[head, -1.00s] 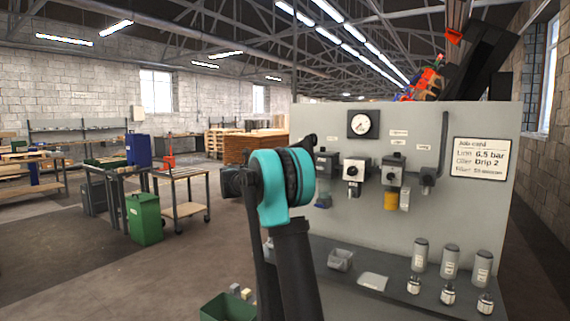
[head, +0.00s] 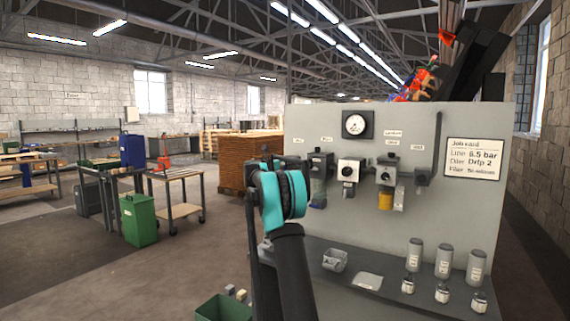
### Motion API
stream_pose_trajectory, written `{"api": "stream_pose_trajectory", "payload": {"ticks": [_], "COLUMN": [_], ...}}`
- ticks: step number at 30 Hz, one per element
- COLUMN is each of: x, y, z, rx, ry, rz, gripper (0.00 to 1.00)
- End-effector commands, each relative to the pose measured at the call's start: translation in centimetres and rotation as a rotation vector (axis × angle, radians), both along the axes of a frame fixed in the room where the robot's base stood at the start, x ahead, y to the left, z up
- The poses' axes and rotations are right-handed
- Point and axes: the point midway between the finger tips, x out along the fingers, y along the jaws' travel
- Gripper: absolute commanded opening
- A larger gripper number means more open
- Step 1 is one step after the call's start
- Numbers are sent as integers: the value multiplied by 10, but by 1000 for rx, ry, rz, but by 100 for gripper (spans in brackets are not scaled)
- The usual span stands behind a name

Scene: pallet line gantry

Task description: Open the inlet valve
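A grey panel (head: 450,215) stands in front of me at the right, with a row of fittings across it. A small label (head: 299,140) sits at the left end of the row; its writing is too small to read. Below it, a dark shape (head: 293,163) shows beside my arm's teal joint; I cannot tell if it is the inlet valve or part of my arm. My arm covers the panel's left edge. My gripper's fingers are hidden behind the arm, so its hold on anything does not show.
The panel carries a gauge (head: 355,125), a regulator (head: 349,172), an oiler (head: 386,178) with a yellow bowl, and a job card (head: 474,159). Its shelf holds a clear tray (head: 335,260), a white pad (head: 367,281) and spare bowls (head: 443,262). A green bin (head: 222,308) is low in front.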

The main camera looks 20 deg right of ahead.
Motion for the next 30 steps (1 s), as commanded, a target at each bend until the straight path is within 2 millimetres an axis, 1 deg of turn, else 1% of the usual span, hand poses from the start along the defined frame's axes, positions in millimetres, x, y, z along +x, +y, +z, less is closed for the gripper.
{"api": "stream_pose_trajectory", "payload": {"ticks": [3, 10, 11, 18, 30], "x": [3, 3, 3, 3, 2], "y": [-4, -4, -4, -4, -4], "z": [0, 0, 0, 0, 0], "rx": [0, 0, 0, 0, 13], "ry": [0, 0, 0, 0, -17], "rz": [0, 0, 0, 0, 0], "gripper": [32, 32, 31, 1, 0]}}
